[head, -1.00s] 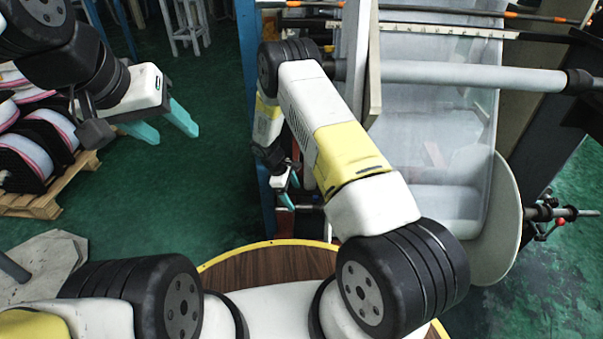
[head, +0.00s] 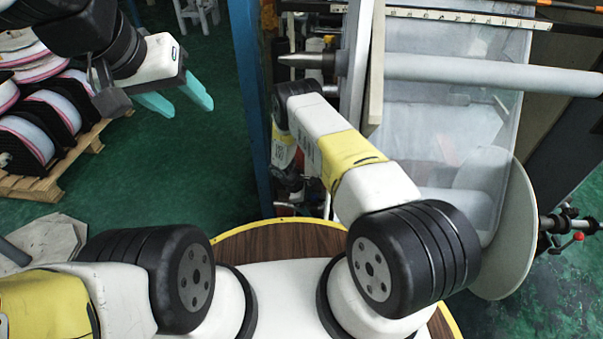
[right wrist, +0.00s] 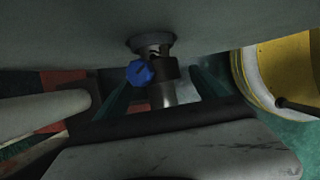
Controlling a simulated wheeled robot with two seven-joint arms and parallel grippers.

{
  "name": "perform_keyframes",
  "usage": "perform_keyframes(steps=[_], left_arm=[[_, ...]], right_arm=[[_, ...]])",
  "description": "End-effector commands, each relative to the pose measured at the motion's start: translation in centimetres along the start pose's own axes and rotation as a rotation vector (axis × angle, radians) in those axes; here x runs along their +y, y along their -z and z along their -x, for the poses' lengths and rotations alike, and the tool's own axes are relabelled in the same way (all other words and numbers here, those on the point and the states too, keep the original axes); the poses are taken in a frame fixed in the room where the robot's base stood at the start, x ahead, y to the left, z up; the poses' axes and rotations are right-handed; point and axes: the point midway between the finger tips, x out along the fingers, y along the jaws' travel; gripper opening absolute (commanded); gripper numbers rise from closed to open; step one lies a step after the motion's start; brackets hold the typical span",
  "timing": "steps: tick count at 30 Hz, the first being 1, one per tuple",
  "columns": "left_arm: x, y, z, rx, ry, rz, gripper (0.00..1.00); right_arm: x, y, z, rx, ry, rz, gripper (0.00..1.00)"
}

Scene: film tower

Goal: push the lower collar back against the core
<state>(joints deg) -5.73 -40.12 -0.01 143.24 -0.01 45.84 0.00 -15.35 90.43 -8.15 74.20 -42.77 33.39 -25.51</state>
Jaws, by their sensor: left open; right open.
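In the right wrist view, a dark collar (right wrist: 168,68) with a blue knob (right wrist: 139,72) sits on a metal shaft (right wrist: 162,95). Beyond it, a short dark ring, likely the core end (right wrist: 152,41), projects from a broad grey face. A small gap shows between collar and ring. My right gripper (right wrist: 162,88) is open, with teal fingers on either side of the shaft and collar; contact cannot be told. In the head view my right arm hides most of that gripper. My left gripper (head: 187,106) is open and empty over the green floor.
A large pale disc (head: 508,225) and a shaft end with a red knob (head: 578,237) stand at right. A grey roller (head: 500,76) crosses the film above. A blue post (head: 250,100) stands left of my right arm. A pallet (head: 50,180) of rolls lies at far left.

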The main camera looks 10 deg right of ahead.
Motion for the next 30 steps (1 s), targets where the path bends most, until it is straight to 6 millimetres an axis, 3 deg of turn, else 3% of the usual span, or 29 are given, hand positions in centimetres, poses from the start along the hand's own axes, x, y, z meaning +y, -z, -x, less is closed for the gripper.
perform_keyframes(steps=[6,15,27,28,30], left_arm=[[0.0,0.0,0.0,0.000,0.000,0.000,0.53],[0.0,0.0,0.0,0.000,0.000,0.000,0.53],[0.0,0.0,0.0,0.000,0.000,0.000,0.53],[0.0,0.0,0.0,0.000,0.000,0.000,0.53],[0.0,0.0,0.0,0.000,0.000,0.000,0.53]], right_arm=[[0.1,0.0,-1.9,0.000,-0.001,-0.001,0.81],[0.0,0.0,-2.1,0.001,-0.001,0.000,0.81],[0.0,0.0,-2.0,0.001,-0.001,-0.001,0.03],[0.0,0.0,-2.0,0.001,-0.001,-0.001,0.52],[0.1,0.0,-2.0,0.001,-0.001,-0.001,0.38]])
